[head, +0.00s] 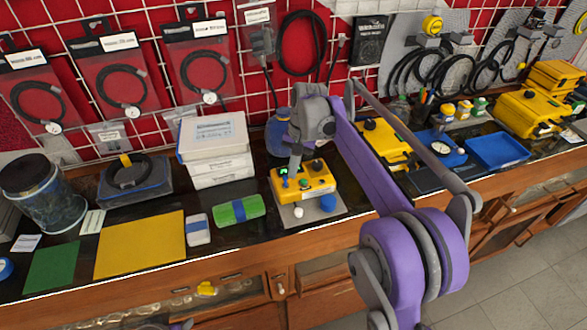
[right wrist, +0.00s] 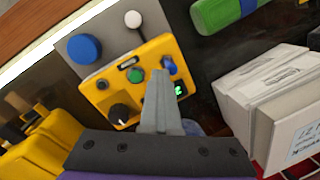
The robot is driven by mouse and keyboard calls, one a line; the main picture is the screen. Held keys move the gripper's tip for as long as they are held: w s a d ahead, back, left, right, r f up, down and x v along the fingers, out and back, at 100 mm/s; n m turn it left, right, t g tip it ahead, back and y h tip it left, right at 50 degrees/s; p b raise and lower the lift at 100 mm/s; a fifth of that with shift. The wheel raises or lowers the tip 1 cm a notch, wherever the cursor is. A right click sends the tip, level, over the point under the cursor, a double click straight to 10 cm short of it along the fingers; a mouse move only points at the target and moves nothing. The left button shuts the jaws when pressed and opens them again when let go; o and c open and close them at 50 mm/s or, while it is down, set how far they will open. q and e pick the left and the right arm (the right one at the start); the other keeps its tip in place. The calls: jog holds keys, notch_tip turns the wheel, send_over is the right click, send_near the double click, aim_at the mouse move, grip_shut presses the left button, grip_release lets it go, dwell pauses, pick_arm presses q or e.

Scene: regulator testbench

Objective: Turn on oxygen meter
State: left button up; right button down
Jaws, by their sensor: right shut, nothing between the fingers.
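The oxygen meter appears to be the small yellow box (head: 318,182) on a grey plate on the bench. In the right wrist view the yellow box (right wrist: 98,92) shows a black knob (right wrist: 122,113), a green button (right wrist: 137,75), a blue part (right wrist: 170,65) and a small lit green display (right wrist: 180,90). My right gripper (head: 293,168) is shut and empty, pointing down at the box. In the right wrist view its fingertips (right wrist: 161,74) lie over the panel between the green button and the blue part; I cannot tell whether they touch.
White boxes (head: 219,139) stand behind left of the yellow box. A green roll (head: 222,214) lies to its left, and a blue disc (head: 328,203) and white ball (head: 298,212) sit in front. Yellow cases (head: 388,143) stand to the right.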

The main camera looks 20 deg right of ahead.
pick_arm(q)
jog(key=shift+w+r+p, duration=0.2)
jog(key=shift+r+p, duration=0.1)
jog(key=shift+r, duration=0.15)
pick_arm(e)
jog(key=shift+w+g, duration=0.35)
jog(key=shift+g, duration=0.25)
pick_arm(q)
jog(key=shift+w+r, duration=0.15)
jog(key=shift+r, duration=0.05)
pick_arm(e)
jog(key=shift+w+f, duration=0.1)
jog(key=shift+w, duration=0.15)
dwell(0.3)
jog(key=shift+p+v, duration=0.65)
jog(key=shift+v, duration=0.2)
pick_arm(q)
jog(key=shift+w+r, duration=0.25)
jog(key=shift+r, duration=0.35)
pick_arm(e)
jog(key=shift+s+a, duration=0.1)
jog(key=shift+a, duration=0.1)
jog(key=shift+s+d, duration=0.1)
